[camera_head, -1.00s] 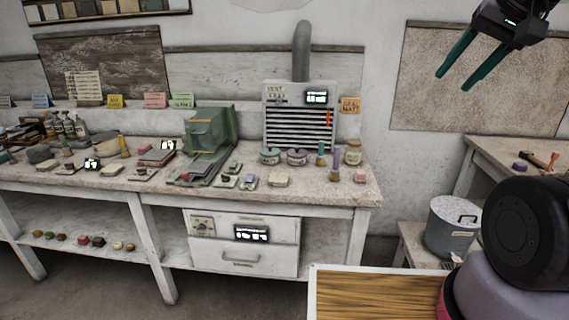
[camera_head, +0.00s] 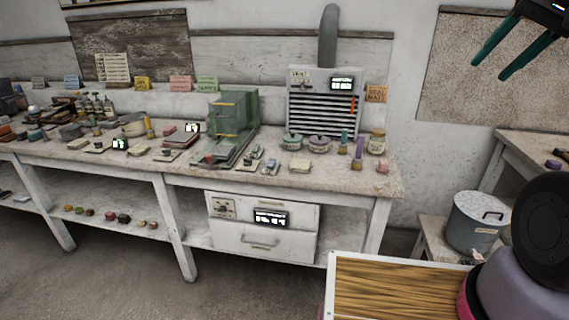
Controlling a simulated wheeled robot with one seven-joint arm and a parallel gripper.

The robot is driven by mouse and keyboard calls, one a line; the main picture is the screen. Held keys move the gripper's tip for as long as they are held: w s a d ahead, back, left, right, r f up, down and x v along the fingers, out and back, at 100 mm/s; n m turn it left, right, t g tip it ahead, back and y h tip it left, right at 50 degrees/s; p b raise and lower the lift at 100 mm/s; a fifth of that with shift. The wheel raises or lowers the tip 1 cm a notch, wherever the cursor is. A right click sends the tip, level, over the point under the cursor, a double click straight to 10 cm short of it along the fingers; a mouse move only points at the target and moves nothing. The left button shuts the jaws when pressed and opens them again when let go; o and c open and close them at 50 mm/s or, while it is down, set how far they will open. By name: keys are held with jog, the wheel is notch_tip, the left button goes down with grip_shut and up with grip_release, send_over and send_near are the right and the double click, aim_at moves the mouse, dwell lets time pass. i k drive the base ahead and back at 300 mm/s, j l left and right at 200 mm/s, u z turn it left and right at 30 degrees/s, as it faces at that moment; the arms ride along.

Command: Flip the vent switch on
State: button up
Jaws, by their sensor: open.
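The vent unit (camera_head: 311,111) is a pale box with dark slats and a small lit display (camera_head: 342,84). It stands at the back of the long bench's right end, with a grey duct (camera_head: 328,38) rising from it. A small orange-red lever (camera_head: 352,104) shows at the right side of its slats and looks like the vent switch; its setting is too small to tell. My gripper (camera_head: 500,68) is at the top right, partly cut off by the frame edge. Its two green fingers are apart and empty, well away from the vent unit.
Jars (camera_head: 377,142) and small pots stand in front of the vent unit. A green machine (camera_head: 232,122) is left of it. A wood-topped surface (camera_head: 390,295) is at the bottom right, and a lidded metal bucket (camera_head: 476,222) stands right of the bench. Open floor lies in front of the bench.

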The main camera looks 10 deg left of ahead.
aim_at(271, 161)
jog(key=i+j, duration=0.2)
jog(key=j, duration=0.15)
jog(key=i+j, duration=0.2)
jog(key=j, duration=0.15)
jog(key=i+j, duration=0.25)
jog(key=j+u, duration=0.05)
jog(key=j, duration=0.05)
